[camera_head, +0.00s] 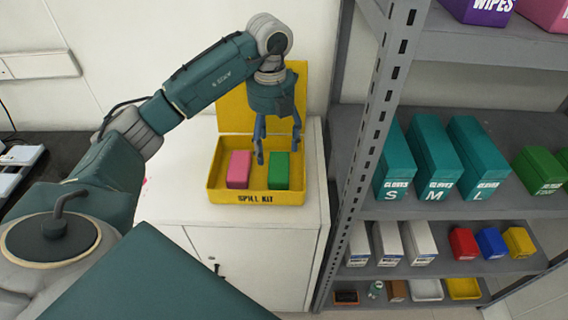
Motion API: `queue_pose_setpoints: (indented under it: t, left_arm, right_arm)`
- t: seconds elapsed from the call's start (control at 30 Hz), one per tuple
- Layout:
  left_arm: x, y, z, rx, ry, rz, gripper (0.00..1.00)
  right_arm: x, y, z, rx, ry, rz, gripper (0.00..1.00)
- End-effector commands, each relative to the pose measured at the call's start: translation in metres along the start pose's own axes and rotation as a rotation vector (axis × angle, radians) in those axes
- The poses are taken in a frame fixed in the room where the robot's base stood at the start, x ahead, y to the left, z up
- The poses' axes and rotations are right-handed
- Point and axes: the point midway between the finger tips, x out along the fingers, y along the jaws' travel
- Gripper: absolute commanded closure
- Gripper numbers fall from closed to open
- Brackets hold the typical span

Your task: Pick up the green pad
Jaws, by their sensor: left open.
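The green pad (279,171) lies in the right part of the open yellow spill kit box (256,197) on the white cabinet. A pink pad (239,169) lies to its left in the same box, with a gap between them. My left gripper (278,152) points down over the box from behind, its fingers open. Its fingertips are at the far end of the green pad, one near the gap and one toward the right side. I cannot tell whether they touch the pad. My right gripper is not in view.
The yellow lid (233,108) stands up behind the box. A grey metal shelf post (378,120) rises close to the right of the cabinet. The shelves hold teal glove boxes (431,158) and smaller boxes.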

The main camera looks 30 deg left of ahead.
Motion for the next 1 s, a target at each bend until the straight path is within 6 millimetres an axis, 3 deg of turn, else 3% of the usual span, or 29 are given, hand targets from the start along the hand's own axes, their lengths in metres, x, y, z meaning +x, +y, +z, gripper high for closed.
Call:
queue_pose_setpoints:
  t: [0.1,0.27,0.37,0.63,0.93,1.0]
  left_arm:
    - [0.018,0.000,-0.001,0.001,0.004,0.001,0.28]
    - [0.031,-0.001,0.000,0.002,0.002,0.000,0.28]
    - [0.039,-0.001,0.001,0.000,0.004,0.000,0.28]
    - [0.077,-0.003,0.003,0.001,0.003,-0.001,0.28]
    - [0.083,-0.004,0.004,0.002,0.000,-0.001,0.28]
    - [0.083,-0.004,0.004,0.002,0.000,-0.001,0.42]
  right_arm:
    - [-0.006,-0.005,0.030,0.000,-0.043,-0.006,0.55]
    - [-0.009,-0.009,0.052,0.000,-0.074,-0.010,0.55]
    - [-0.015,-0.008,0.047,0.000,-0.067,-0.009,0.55]
    - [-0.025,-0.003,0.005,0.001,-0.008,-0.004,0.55]
    - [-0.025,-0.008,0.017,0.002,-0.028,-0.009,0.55]
    - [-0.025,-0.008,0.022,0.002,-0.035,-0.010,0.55]
